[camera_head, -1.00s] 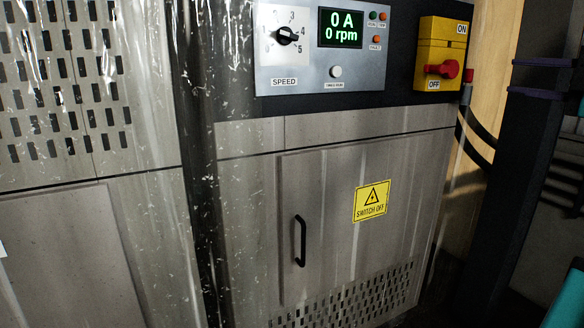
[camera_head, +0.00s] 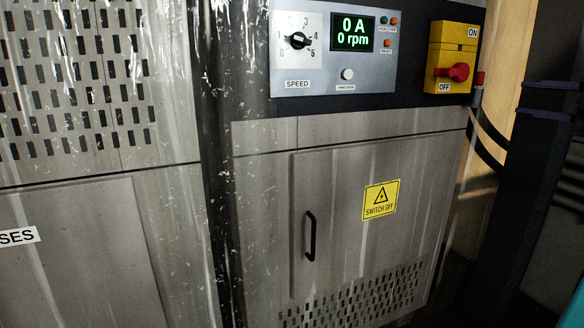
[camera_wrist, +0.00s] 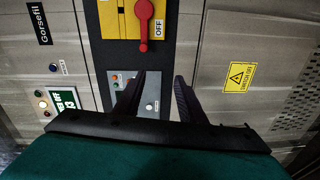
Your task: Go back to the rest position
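My gripper (camera_wrist: 160,85) shows in the wrist view with its two dark fingers apart and nothing between them. Its green body fills the bottom of that view. Beyond the fingertips is a yellow switch box (camera_wrist: 112,18) with a red handle (camera_wrist: 144,20) and an OFF label. The fingers appear apart from the box, though the exact gap is hard to judge. In the head view the same yellow box (camera_head: 451,40) and red handle (camera_head: 456,72) stand at upper right.
A control panel (camera_head: 375,73) with a speed knob (camera_head: 297,40) and a display reading 0 A, 0 rpm (camera_head: 352,31) is left of the switch. Below is a metal door (camera_head: 340,240) with a black handle (camera_head: 310,236). A dark post (camera_head: 530,190) stands at right.

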